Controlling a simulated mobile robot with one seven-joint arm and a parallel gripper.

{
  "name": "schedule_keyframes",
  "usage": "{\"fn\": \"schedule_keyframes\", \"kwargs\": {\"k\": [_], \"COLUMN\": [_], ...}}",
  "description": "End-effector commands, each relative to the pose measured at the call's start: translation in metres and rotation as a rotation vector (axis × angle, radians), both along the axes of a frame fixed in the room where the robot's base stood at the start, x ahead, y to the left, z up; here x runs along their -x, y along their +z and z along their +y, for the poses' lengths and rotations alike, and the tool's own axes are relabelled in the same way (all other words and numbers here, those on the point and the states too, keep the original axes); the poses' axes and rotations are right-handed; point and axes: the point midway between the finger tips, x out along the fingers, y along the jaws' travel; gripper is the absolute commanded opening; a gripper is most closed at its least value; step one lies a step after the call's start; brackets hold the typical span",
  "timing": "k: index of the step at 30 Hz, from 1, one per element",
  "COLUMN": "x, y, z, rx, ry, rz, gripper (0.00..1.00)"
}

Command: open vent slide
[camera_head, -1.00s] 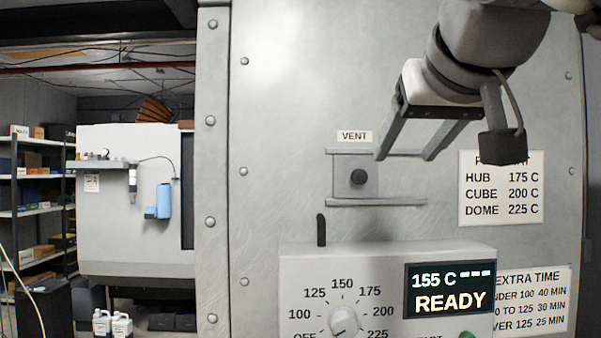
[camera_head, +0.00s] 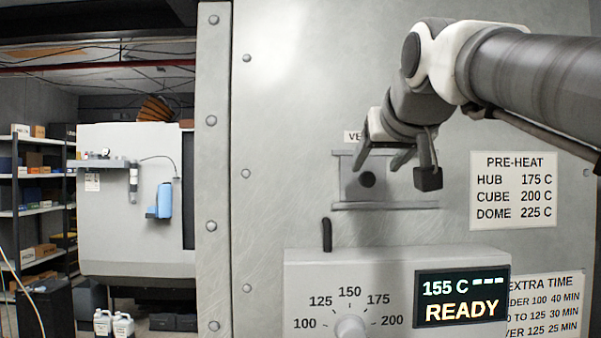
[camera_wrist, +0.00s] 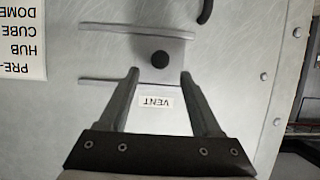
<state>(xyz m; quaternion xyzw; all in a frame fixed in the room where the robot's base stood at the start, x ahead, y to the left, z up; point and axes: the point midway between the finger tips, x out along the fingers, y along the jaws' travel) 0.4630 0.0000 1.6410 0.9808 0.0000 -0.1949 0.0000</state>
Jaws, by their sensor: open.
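The vent slide is a small grey plate (camera_head: 352,187) with a round black knob (camera_head: 367,180), at the left end of two horizontal rails on the oven front. The lower rail (camera_head: 410,206) extends right past the plate. My gripper (camera_head: 378,168) is open and empty in front of the vent and partly covers the upper rail and the VENT label (camera_head: 352,136). In the upside-down wrist view, the knob (camera_wrist: 160,58) lies just beyond and between the fingertips of my gripper (camera_wrist: 160,74), with nothing held. Whether the fingers touch the plate cannot be told.
Below the vent, a control box (camera_head: 300,268) with a dial (camera_head: 350,327) and a display (camera_head: 461,299) reading 155 C READY juts out. A dark upright handle (camera_head: 327,235) stands at its upper left. A PRE-HEAT sign (camera_head: 513,191) is on the right. Bare panel lies left of the vent.

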Motion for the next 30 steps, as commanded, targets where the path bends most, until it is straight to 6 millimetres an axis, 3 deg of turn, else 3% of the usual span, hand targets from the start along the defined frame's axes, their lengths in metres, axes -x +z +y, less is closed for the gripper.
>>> {"fn": "schedule_keyframes", "kwargs": {"k": [3,9,21,30], "x": [-0.023,-0.046,-0.053,-0.053], "y": [-0.009,-0.018,-0.022,-0.022], "z": [0.000,0.000,0.000,0.000], "rx": [0.000,0.000,0.000,0.000], "ry": [0.000,0.000,0.000,0.000], "rz": [0.005,0.001,0.000,0.000], "gripper": [0.65,0.65,0.65,0.13]}}
